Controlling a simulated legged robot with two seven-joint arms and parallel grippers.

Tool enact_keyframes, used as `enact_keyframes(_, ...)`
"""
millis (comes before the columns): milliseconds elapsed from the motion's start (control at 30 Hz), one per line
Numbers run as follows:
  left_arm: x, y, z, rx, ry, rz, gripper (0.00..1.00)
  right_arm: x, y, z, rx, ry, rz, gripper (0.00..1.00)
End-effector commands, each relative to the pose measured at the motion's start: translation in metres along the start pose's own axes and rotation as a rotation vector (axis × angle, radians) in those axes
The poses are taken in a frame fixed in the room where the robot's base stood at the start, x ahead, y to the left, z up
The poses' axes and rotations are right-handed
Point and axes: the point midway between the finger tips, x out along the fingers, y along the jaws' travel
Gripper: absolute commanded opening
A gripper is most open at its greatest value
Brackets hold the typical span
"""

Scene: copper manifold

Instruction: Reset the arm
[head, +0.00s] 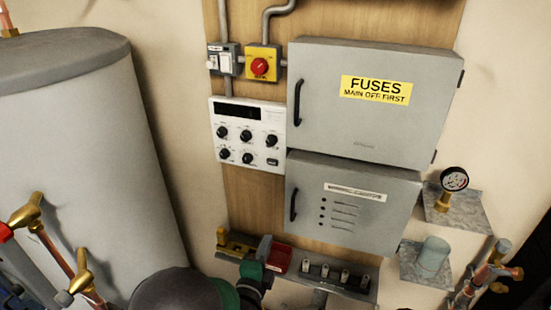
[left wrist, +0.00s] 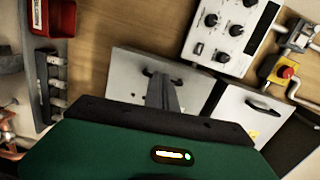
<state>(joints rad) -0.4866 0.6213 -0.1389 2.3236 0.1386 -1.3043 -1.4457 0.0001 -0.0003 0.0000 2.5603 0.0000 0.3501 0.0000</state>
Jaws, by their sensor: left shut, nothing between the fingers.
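My left gripper (head: 264,246) comes in from the bottom of the head view, its green and dark body in front of the low switch strip. In the left wrist view its grey fingers (left wrist: 162,92) are together with nothing between them. They overlap the lower grey cabinet (left wrist: 128,62) close to its black handle in that view; I cannot tell whether they touch it. The same lower cabinet (head: 365,205) is shut in the head view. My right gripper is not in view.
A fuse cabinet (head: 375,105) hangs above, beside a white knob panel (head: 246,136) and red-knobbed yellow switch (head: 262,64). A red box (head: 279,257) sits on the switch strip (head: 335,275). A grey tank (head: 85,160) stands left; a gauge (head: 454,180) and copper pipes are right.

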Motion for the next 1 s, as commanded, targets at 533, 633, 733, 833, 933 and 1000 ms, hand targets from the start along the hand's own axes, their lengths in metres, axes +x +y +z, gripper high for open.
enact_keyframes(533,-0.236,0.093,0.112,-1.372,-1.078,0.793,0.00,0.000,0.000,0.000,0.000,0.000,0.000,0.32)
enact_keyframes(633,-0.256,0.094,0.113,-1.420,-1.174,0.806,0.00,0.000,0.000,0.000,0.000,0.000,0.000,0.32)
enact_keyframes(733,-0.259,0.095,0.112,-1.427,-1.190,0.809,0.00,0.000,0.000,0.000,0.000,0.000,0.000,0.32)
enact_keyframes(833,-0.258,0.095,0.112,-1.426,-1.188,0.809,0.00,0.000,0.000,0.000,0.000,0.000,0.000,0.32)
enact_keyframes(933,-0.258,0.095,0.112,-1.425,-1.186,0.809,0.00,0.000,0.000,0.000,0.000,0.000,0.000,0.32)
enact_keyframes(1000,-0.258,0.095,0.112,-1.425,-1.186,0.809,0.00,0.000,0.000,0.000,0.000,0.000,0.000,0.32)
